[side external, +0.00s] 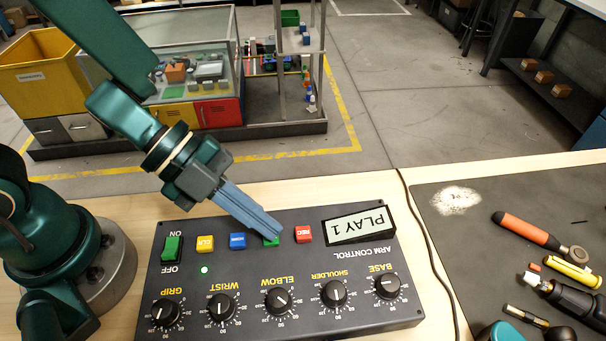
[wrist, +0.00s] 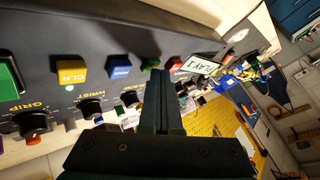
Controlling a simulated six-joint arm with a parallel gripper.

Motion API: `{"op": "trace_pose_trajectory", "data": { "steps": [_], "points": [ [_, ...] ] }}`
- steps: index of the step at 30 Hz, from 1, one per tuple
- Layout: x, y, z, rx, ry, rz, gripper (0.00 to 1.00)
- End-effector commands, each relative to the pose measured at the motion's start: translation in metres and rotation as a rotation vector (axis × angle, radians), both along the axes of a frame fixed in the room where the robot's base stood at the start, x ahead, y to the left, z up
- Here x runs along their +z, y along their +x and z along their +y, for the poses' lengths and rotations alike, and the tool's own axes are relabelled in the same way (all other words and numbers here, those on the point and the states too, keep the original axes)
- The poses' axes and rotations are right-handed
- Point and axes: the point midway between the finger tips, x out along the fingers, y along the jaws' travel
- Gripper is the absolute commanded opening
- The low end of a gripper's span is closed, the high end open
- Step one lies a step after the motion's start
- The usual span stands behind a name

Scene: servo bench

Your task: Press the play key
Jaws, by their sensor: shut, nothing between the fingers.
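The black control box (side external: 300,310) lies on the wooden bench, with a row of coloured keys. The green key (side external: 269,242) sits between the blue key (side external: 237,241) and the red REC key (side external: 303,234); its label is hidden by my fingers. My gripper (side external: 277,232) is shut and empty, its tips at the green key in the side view. In the wrist view the green key (wrist: 150,64) shows just beyond the fingertips (wrist: 161,76). I cannot tell whether they touch it. The display (side external: 358,224) reads PLAY 1.
A yellow CLR key (side external: 205,244), a green ON/OFF rocker (side external: 172,249) at ON and a lit green lamp (side external: 204,270) are on the box. Several knobs line its lower part. A cable (side external: 432,255) runs along its right; tools lie on a dark mat (side external: 450,290).

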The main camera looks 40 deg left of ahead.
Motion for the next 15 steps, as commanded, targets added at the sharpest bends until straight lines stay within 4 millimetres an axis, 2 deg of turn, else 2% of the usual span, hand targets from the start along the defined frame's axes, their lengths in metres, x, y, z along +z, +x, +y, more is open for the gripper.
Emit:
{"op": "trace_pose_trajectory", "data": {
  "steps": [10,15],
  "points": [
    [-0.0002,-0.0001,0.0000,0.000,0.001,-0.001,0.00],
    [0.0076,0.0000,-0.0005,-0.003,0.000,-0.003,0.00]
  ]
}}
